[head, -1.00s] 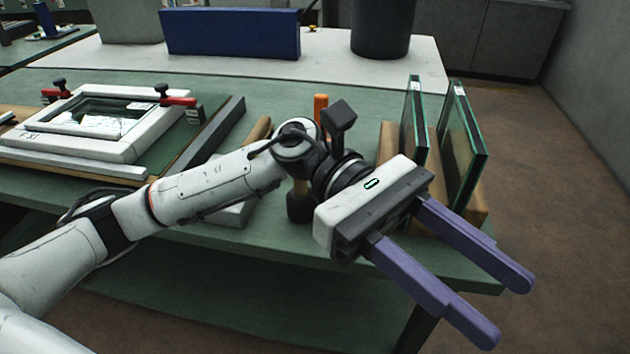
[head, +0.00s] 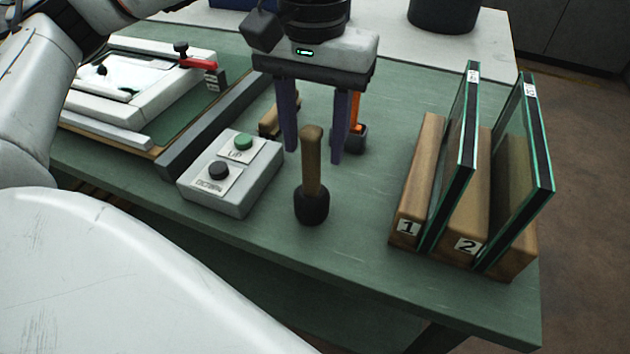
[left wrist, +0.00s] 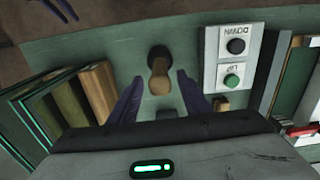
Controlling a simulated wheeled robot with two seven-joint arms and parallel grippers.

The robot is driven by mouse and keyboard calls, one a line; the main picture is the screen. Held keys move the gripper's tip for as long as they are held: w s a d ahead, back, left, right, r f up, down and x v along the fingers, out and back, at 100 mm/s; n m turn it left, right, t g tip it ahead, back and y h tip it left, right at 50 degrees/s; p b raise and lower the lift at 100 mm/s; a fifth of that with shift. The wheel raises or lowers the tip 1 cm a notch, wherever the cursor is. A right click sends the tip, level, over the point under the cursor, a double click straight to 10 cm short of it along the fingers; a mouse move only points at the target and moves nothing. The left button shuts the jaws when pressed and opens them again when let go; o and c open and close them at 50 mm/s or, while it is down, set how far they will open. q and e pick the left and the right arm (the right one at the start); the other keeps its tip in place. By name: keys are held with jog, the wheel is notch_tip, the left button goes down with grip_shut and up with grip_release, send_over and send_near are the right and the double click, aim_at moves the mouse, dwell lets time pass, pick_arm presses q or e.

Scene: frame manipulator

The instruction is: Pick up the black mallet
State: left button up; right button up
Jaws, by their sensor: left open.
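The black mallet (head: 312,205) stands head-down on the green table, its wooden handle pointing up. It also shows in the left wrist view (left wrist: 159,53), with the handle end towards the camera, between and a little beyond the fingertips. My left gripper (head: 315,157) is open and points down, its two purple fingers just behind the handle in the head view. Its fingers also show in the left wrist view (left wrist: 160,75). Nothing is between the fingers that I can see being gripped. My right gripper is not clearly in view; only purple tips show at the wrist view's top left.
A control box (head: 232,175) with UP and DOWN buttons stands left of the mallet. Glass panes in wooden racks (head: 410,205) stand to the right. An orange-handled tool (head: 356,107) is behind the gripper. A clamped frame (head: 140,90) lies at the left.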

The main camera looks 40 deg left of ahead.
aim_at(312, 175)
pick_arm(q)
jog(key=f, duration=0.6)
jog(key=shift+s+f, duration=0.35)
jog(key=shift+f, duration=0.05)
jog(key=c, duration=1.1)
